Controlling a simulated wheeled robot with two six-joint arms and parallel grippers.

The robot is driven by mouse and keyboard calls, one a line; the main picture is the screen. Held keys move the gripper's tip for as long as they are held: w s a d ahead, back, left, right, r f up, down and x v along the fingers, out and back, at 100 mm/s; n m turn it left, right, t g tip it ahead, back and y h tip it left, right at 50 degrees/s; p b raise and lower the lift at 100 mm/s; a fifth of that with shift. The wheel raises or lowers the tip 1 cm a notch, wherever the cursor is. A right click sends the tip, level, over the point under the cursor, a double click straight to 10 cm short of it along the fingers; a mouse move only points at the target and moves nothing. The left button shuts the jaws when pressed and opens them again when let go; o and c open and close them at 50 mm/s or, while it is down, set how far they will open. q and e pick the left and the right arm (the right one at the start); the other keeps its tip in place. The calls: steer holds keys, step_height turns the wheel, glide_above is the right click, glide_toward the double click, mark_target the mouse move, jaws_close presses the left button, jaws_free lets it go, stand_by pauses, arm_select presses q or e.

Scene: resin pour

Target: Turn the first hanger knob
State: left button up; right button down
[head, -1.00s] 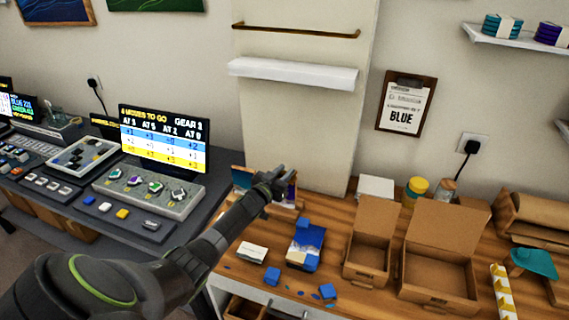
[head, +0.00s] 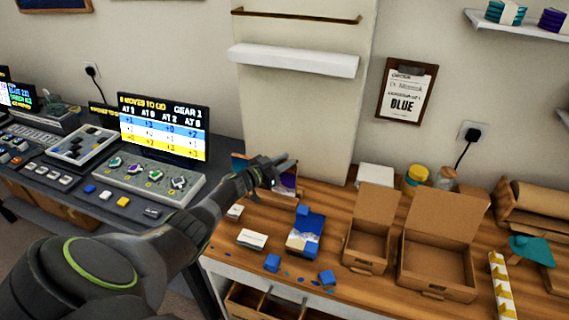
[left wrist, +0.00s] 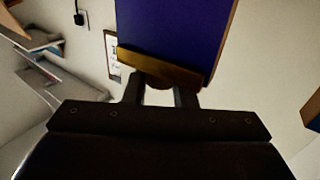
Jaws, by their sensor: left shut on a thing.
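A grey console (head: 150,190) on the dark bench at left carries a row of several small coloured knobs. The leftmost knob is at the console's left end (head: 115,169). The knobs' labels are too small to read. My left gripper (head: 280,165) is well to the right of the console, above the wooden counter near the wall. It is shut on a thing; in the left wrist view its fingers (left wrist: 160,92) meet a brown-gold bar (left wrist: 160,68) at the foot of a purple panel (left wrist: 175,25). The exact hold is unclear. My right gripper is not in view.
A screen (head: 165,130) stands behind the console. On the wooden counter are a blue-and-white packet (head: 305,237), blue blocks (head: 272,263) and open cardboard boxes (head: 437,250). A white shelf (head: 293,61) and a brown rail (head: 296,16) are on the wall above.

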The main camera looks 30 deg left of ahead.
arm_select(q)
steer(key=shift+s, duration=0.1)
stand_by(0.3)
steer(key=o, duration=1)
steer(key=shift+s+a, duration=0.25)
steer(key=shift+s, duration=0.3)
steer(key=v, duration=1.6)
steer(key=shift+s+a, duration=0.1)
